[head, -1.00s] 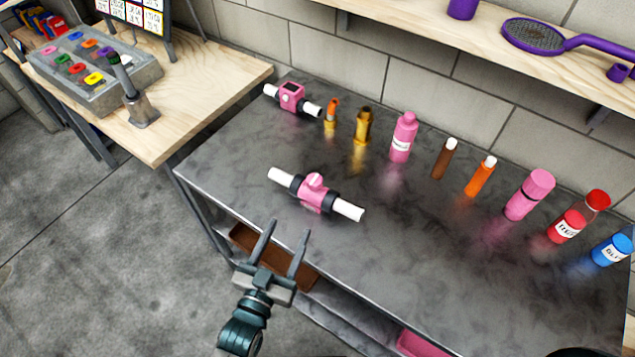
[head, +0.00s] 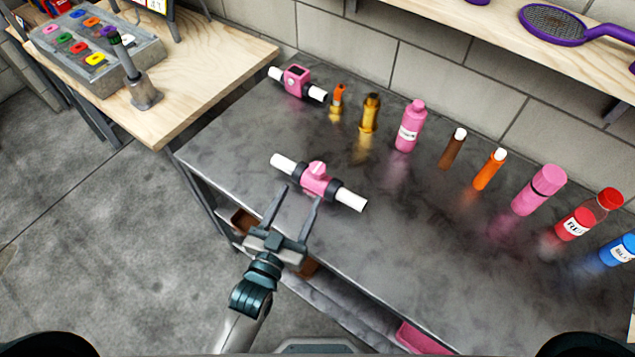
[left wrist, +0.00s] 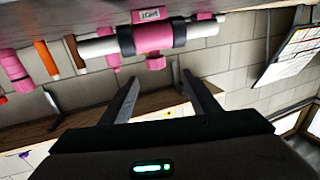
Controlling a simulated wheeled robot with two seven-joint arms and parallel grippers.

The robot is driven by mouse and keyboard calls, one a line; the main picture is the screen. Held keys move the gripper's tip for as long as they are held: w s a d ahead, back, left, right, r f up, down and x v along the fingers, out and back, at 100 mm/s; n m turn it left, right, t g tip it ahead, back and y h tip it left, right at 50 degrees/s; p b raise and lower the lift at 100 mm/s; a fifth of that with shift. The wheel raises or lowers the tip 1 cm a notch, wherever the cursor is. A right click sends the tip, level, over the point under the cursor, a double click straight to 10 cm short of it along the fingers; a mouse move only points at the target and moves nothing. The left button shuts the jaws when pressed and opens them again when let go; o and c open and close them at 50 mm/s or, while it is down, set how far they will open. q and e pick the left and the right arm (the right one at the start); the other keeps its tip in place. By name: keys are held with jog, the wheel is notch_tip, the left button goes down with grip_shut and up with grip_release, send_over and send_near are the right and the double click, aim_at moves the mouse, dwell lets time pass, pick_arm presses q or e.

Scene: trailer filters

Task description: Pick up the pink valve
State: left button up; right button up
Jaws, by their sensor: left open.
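The pink valve (head: 317,180) lies on the dark metal table, with black collars and white pipe ends on both sides and a pink knob on top. In the left wrist view the pink valve (left wrist: 152,38) shows just beyond the fingers. My left gripper (head: 301,194) is open, its two fingers pointing at the valve from the near side, with nothing between them. In the left wrist view my left gripper (left wrist: 158,78) also shows empty. My right gripper is not in view.
A pink meter on a white pipe (head: 297,81) lies at the table's back left. Brass fittings (head: 370,114), a pink bottle (head: 409,127) and several tubes and bottles stand along the back. A wooden bench (head: 180,110) adjoins at left. The table (head: 420,245) is clear right of the valve.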

aim_at(312, 174)
pick_arm(q)
jog(key=b+x, duration=0.2)
jog(key=x, duration=0.6)
jog(key=shift+w+d+f+b, duration=0.1)
jog(key=shift+w+d+b, duration=0.1)
jog(key=shift+b, duration=0.2)
jog(key=shift+w, duration=0.3)
jog(key=shift+d, duration=0.1)
jog(key=shift+w+d+f+b, duration=0.1)
jog(key=shift+w+d+b, duration=0.15)
jog(key=shift+w+b, duration=0.25)
jog(key=b+x, duration=0.2)
jog(key=x, duration=0.1)
jog(key=shift+w+d+f, duration=0.15)
jog(key=shift+d, duration=0.2)
jog(key=shift+w+d, duration=0.1)
jog(key=shift+w, duration=0.15)
jog(key=shift+c, duration=0.4)
